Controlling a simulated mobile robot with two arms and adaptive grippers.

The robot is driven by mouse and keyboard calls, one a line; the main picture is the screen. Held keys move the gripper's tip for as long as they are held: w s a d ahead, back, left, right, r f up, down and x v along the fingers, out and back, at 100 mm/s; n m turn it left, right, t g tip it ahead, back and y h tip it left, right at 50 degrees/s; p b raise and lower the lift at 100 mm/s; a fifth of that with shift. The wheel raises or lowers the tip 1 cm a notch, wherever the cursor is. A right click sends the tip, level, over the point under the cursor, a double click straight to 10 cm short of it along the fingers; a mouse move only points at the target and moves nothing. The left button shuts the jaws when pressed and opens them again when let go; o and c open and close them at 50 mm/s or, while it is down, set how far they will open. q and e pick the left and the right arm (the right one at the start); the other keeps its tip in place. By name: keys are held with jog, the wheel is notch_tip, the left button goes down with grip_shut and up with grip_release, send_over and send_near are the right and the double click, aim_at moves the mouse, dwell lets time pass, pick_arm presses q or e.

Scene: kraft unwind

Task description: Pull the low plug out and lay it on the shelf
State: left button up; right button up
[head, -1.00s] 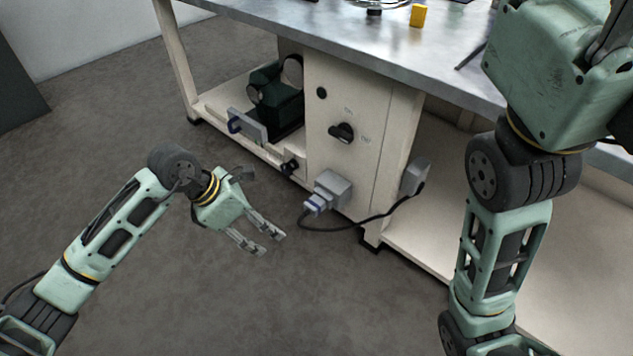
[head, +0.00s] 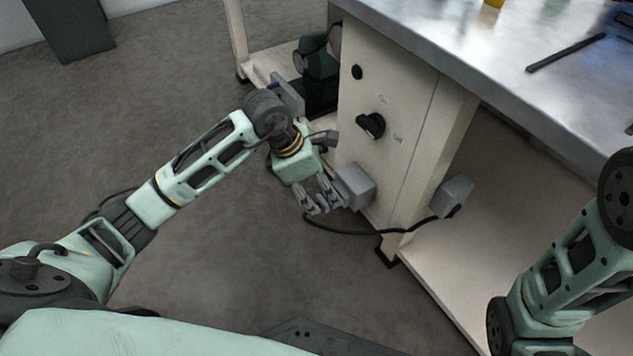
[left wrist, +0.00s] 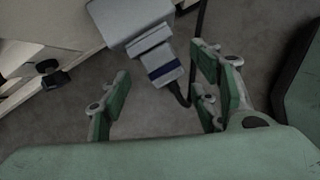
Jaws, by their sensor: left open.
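The low plug (left wrist: 164,66) is grey with a blue band. It sits in a grey socket box (head: 357,184) low on the cream cabinet, and its dark cable (head: 350,231) leaves it below. In the head view my left fingers mostly hide the plug. My left gripper (head: 320,203) is open, its fingertips at the plug. In the left wrist view the plug lies between the finger lines, nearer the right finger, with gaps still visible. The cream low shelf (head: 490,272) lies under the bench at the right. My right gripper is out of view; only part of that arm shows.
A black rotary switch (head: 371,125) sits on the cabinet face above the socket. The cable runs to a second grey box (head: 452,195) on the cabinet's side. The metal bench top (head: 470,50) overhangs. A dark green machine (head: 318,55) stands behind left. Floor is clear.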

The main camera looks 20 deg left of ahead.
aim_at(325, 196)
pick_arm(q)
jog(key=b+x, duration=0.1)
jog(key=x, duration=0.2)
jog(key=shift+f, duration=0.1)
jog(key=shift+w+a, duration=0.1)
jog(key=shift+w, duration=0.1)
grip_shut()
jog(key=shift+s+a+p, duration=0.25)
jog(key=shift+s+a, duration=0.45)
jog(key=shift+s, duration=0.35)
jog(key=shift+s+a+p, duration=0.2)
jog(key=shift+s+a, duration=0.55)
jog(key=shift+s, duration=0.35)
